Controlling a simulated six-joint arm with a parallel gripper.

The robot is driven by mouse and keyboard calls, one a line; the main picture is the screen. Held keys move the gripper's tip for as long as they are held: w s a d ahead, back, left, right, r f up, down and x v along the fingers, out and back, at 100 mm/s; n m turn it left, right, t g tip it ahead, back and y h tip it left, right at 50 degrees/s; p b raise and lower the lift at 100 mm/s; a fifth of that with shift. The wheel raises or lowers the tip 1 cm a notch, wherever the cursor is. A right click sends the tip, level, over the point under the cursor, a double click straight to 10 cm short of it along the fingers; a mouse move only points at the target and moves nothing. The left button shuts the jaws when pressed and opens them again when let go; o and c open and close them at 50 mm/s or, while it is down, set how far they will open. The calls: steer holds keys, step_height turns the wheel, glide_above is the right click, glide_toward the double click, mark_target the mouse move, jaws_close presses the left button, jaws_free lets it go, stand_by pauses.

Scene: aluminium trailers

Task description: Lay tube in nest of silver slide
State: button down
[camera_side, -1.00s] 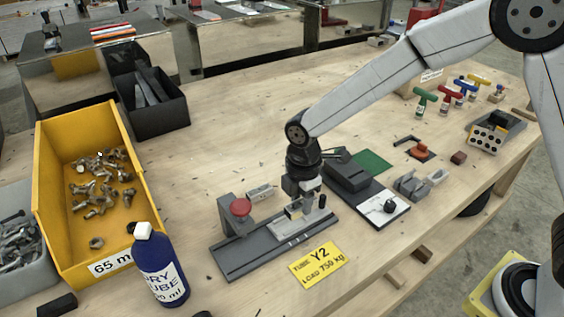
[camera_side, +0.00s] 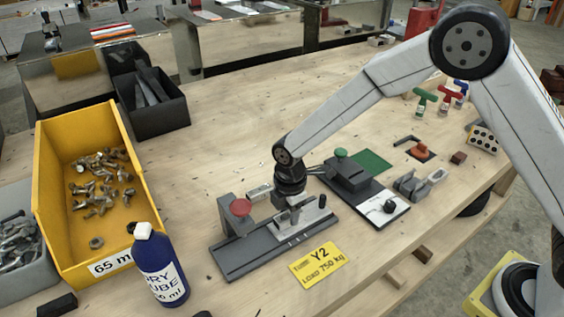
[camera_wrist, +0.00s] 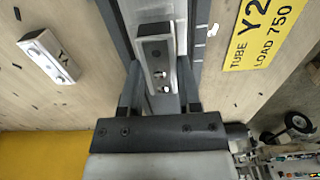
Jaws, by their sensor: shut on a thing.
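The silver slide (camera_side: 314,216), with a black knob, sits on the dark grey rail (camera_side: 240,262). My gripper (camera_side: 293,213) is low over the slide's left part, pointing down. In the wrist view, its two fingers (camera_wrist: 161,92) are on either side of a narrow pale metal piece (camera_wrist: 147,62) with dark holes on its face, and are shut on it. It looks like the tube, lined up lengthwise with the rail. The fingers hide its near end, and I cannot tell whether it touches the nest.
A loose silver piece (camera_side: 258,192) lies on the wood behind the rail. A post with a red button (camera_side: 240,208) stands left of the gripper. A yellow Y2 sign (camera_side: 318,265) lies in front. A yellow bin (camera_side: 48,215) and blue bottle (camera_side: 160,268) stand at left.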

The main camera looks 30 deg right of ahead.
mark_target(289, 214)
steer(key=shift+f, duration=0.4)
steer(key=shift+f, duration=0.1)
steer(key=shift+c, duration=1.5)
jaws_free()
step_height(289, 214, up, 12)
steer(key=shift+d, duration=0.15)
